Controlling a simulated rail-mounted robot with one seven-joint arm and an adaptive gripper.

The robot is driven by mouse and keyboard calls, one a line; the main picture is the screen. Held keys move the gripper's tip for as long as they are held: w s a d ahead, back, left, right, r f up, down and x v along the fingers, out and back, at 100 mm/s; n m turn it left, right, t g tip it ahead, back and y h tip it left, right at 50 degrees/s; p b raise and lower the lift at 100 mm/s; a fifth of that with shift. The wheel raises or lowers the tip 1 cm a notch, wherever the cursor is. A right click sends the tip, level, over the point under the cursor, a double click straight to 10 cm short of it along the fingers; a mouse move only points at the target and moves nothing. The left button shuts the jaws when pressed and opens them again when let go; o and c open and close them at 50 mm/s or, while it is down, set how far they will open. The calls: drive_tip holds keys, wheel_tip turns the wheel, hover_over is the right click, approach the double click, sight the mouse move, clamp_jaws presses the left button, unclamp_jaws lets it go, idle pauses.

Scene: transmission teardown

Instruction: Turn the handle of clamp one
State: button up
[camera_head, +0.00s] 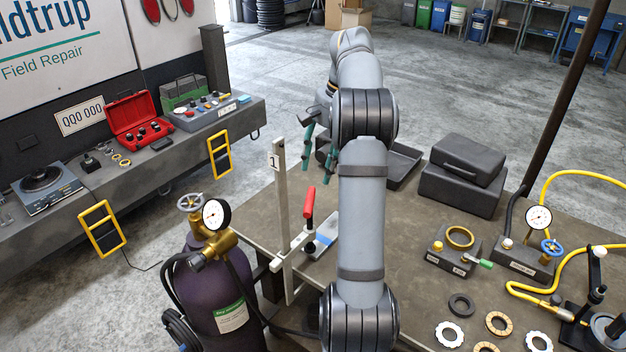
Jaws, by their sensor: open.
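Clamp one is the pale upright post (282,215) with a plate marked 1, at the left edge of the workbench. Its red handle (309,202) stands up, slightly tilted, just right of the post. A flat metal plate with a blue strip (323,241) lies beside it, partly hidden by my arm. My gripper (317,165) has teal fingers that are apart, with nothing seen between them. In the picture it is above and slightly right of the red handle, not touching it. My arm hides part of the gripper and the bench behind it.
A purple gas cylinder (215,300) with a gauge stands left of the clamp. Dark cases (460,180) and a dark tray (403,167) sit on the workbench (420,225). Gauges, yellow hose and several rings lie at the right. Open floor lies behind the bench.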

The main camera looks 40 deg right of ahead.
sight(313, 199)
drive_tip(key=f, duration=0.3)
drive_tip(key=w+a+f+b, duration=0.1)
drive_tip(key=f, duration=0.6)
drive_tip(key=shift+w+a, duration=0.15)
drive_tip(key=shift+c, duration=1.4)
drive_tip(key=shift+r, duration=0.1)
drive_tip(key=c, duration=0.7)
drive_tip(key=shift+c, duration=0.9)
drive_tip(key=shift+b, duration=0.45)
